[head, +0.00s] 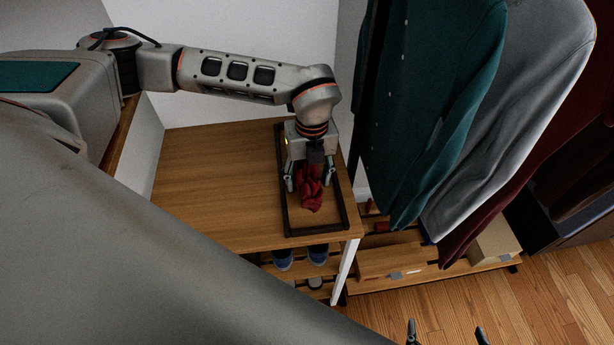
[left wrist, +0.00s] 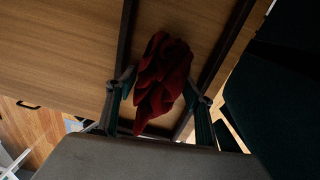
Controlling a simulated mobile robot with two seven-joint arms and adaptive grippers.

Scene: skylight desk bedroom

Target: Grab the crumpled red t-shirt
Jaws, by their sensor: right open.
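The crumpled red t-shirt (head: 312,194) lies in a shallow dark-rimmed tray (head: 284,215) on a wooden tabletop. My left gripper (head: 309,182) points down over the shirt, with one finger on each side of it. The left wrist view also shows the red shirt (left wrist: 160,80) between the spread fingers of my left gripper (left wrist: 161,92); they look open. Whether they touch the cloth is hard to tell. Of my right gripper (head: 447,333), only two fingertips show at the bottom edge of the head view, wide apart and empty, far from the shirt.
Hanging clothes, a green garment (head: 420,100) and a grey one (head: 510,110), stand close to the right of the tray. A slatted shelf with a cardboard box (head: 392,262) is below them. Blue shoes (head: 318,254) sit under the table. The tabletop (head: 205,190) left of the tray is clear.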

